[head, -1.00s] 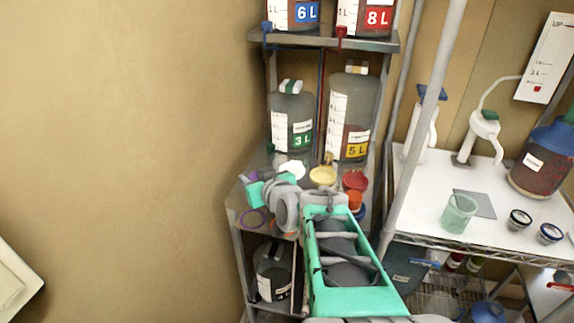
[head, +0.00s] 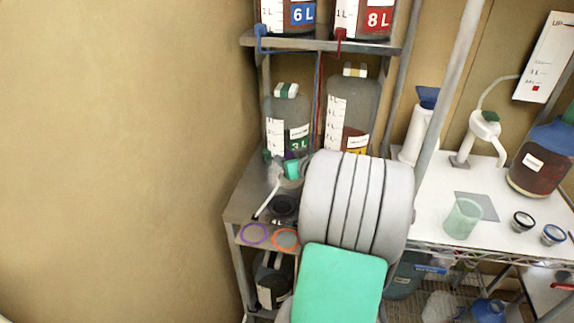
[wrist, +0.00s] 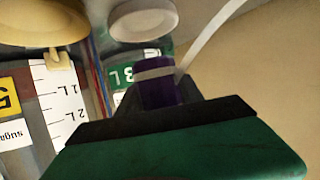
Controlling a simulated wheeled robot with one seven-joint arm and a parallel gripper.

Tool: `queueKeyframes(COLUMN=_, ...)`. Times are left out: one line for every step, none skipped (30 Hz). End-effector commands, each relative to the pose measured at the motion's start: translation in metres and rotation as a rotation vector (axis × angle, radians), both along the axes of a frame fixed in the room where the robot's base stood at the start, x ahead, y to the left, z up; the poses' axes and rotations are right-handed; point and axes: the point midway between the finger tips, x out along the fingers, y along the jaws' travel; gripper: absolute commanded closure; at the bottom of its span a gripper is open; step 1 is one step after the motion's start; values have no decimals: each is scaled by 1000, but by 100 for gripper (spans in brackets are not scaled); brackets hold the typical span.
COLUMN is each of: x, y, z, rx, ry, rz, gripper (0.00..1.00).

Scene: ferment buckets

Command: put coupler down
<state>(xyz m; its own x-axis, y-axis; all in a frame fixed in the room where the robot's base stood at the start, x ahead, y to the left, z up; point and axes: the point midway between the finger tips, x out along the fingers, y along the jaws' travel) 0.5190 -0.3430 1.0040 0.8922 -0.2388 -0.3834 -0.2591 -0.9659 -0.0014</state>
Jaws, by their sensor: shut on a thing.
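My gripper (wrist: 160,112) is shut on a purple coupler (wrist: 158,92), a short cylinder with a pale band, in the wrist view. The coupler stands out between the dark jaws, and its lower part is hidden by them. In the head view my gripper (head: 291,168) is small and partly covered by my arm, in front of the 3 L jar (head: 287,118). I cannot tell from there whether the coupler touches anything. A purple ring mark (head: 254,233) and an orange ring mark (head: 285,238) show at the shelf's front.
A white round lid (wrist: 142,20) and a beige lid (wrist: 45,20) are close above the jaws in the wrist view. A white tube (wrist: 212,36) runs beside the coupler. The 5 L jar (head: 350,105) stands behind my arm. A green beaker (head: 463,218) is on the white table at right.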

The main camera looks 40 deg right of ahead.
Motion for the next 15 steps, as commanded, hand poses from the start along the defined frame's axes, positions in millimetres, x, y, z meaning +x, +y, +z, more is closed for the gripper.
queueKeyframes(x=6, y=-2, z=-5, rx=1, ry=1, rz=2, gripper=100)
queueKeyframes(x=8, y=-3, z=-8, rx=1, ry=0, rz=2, gripper=100)
queueKeyframes(x=10, y=-5, z=-11, rx=-1, ry=-1, rz=1, gripper=100)
queueKeyframes(x=12, y=-6, z=-15, rx=-1, ry=0, rz=1, gripper=100)
queueKeyframes(x=15, y=-7, z=-19, rx=1, ry=1, rz=2, gripper=100)
queueKeyframes(x=16, y=-7, z=-26, rx=3, ry=2, rz=2, gripper=100)
queueKeyframes(x=15, y=-7, z=-31, rx=4, ry=2, rz=2, gripper=100)
queueKeyframes(x=15, y=-6, z=-36, rx=3, ry=2, rz=2, gripper=100)
queueKeyframes(x=15, y=-7, z=-42, rx=2, ry=0, rz=2, gripper=100)
queueKeyframes(x=15, y=-6, z=-45, rx=2, ry=0, rz=2, gripper=100)
queueKeyframes(x=15, y=-7, z=-47, rx=1, ry=0, rz=3, gripper=100)
queueKeyframes(x=15, y=-7, z=-48, rx=-2, ry=-2, rz=3, gripper=100)
queueKeyframes(x=15, y=-7, z=-49, rx=-3, ry=-2, rz=3, gripper=100)
queueKeyframes(x=15, y=-7, z=-48, rx=-3, ry=-2, rz=3, gripper=100)
queueKeyframes(x=15, y=-7, z=-48, rx=-3, ry=-2, rz=3, gripper=100)
